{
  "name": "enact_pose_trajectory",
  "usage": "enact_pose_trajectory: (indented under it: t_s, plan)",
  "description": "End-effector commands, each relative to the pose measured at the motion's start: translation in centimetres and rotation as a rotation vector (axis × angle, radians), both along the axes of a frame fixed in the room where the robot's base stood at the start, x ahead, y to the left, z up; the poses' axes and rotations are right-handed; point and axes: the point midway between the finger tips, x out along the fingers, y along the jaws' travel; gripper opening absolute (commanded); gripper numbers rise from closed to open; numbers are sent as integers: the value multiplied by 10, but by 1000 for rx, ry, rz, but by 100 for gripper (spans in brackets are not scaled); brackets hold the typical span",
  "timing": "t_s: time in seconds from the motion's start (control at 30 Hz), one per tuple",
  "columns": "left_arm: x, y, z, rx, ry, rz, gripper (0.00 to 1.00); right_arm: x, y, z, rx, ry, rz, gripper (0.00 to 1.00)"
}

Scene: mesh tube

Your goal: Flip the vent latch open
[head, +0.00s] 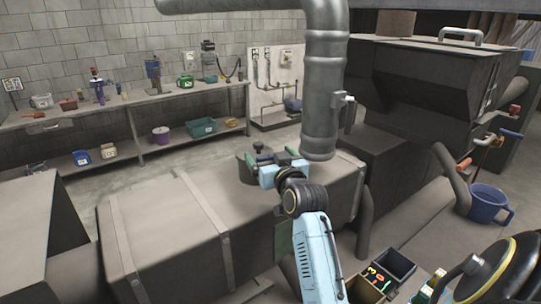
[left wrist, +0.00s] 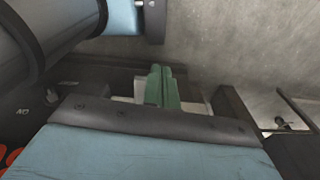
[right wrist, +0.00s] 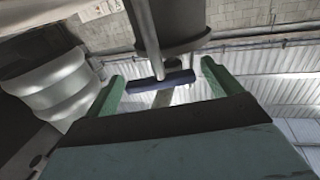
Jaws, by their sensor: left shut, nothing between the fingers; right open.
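In the right wrist view a dark blue bar-shaped handle (right wrist: 176,82) sits on a rod under a grey cylinder; I take it to be the vent latch. My right gripper (right wrist: 162,76) is open, with a green finger to each side of the handle; no contact shows. In the head view this gripper (head: 271,162) is over the long grey duct (head: 165,225), by a dark round fitting (head: 246,171). The latch is hard to make out there. My left gripper (left wrist: 161,82) is shut and empty in the left wrist view, and does not show in the head view.
A thick vertical metal pipe (head: 323,100) stands just right of my right gripper in the head view. A big dark hopper (head: 425,75) is beyond it. A tray (head: 394,264) with small parts and a blue bucket (head: 487,205) are at the right. A cluttered bench (head: 130,104) lines the wall.

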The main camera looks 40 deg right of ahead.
Motion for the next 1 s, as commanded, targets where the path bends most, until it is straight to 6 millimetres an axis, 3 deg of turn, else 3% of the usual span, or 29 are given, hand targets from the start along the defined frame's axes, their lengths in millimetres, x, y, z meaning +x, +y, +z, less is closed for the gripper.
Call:
enact_pose_trajectory:
  t_s: [0.23,0.57,1.0]
  plan:
    - [0,0,0,0,1,0,0,0,0,0,0,0,0,89]
    - [-1,0,0,1,3,0,0,0,0,0,0,0,0,46]
    - [-2,0,-4,1,4,1,0,1,-2,0,-11,0,146,45]
